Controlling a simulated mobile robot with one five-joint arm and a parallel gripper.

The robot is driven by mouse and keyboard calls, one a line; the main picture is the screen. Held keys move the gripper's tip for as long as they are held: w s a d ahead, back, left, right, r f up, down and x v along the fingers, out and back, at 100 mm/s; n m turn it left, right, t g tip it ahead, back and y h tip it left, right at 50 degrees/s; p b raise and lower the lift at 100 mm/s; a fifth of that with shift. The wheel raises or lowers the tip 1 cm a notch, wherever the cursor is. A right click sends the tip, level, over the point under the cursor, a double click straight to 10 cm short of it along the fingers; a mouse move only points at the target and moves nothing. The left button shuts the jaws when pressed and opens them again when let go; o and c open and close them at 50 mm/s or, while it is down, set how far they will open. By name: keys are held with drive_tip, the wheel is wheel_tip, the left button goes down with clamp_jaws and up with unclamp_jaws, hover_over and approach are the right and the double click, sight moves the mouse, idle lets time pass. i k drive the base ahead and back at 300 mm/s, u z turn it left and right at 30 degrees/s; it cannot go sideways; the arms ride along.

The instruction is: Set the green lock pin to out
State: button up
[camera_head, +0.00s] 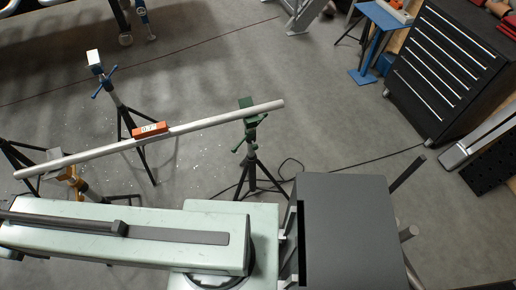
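A green stand head (248,115) on a black tripod stands near the middle of the view, under the right part of a long pale pipe (205,125). Small green handle-like parts (243,140) stick out below the head. Which of these is the green lock pin, and whether it is in or out, is too small to tell. An orange tag block (151,130) with dark marks sits on the pipe. My gripper is not in view.
A blue-headed tripod (105,80) stands behind the pipe at left; a yellow-orange stand (75,182) is under its left end. A worn pale green machine (130,220) fills the lower left, beside a dark grey box (345,230). A black drawer cabinet (440,75) is at upper right. Floor right of the green stand is mostly clear.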

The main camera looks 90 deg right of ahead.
sight(254, 147)
drive_tip(key=z, duration=1.45)
drive_tip(key=k, duration=0.35)
drive_tip(key=z, duration=1.3)
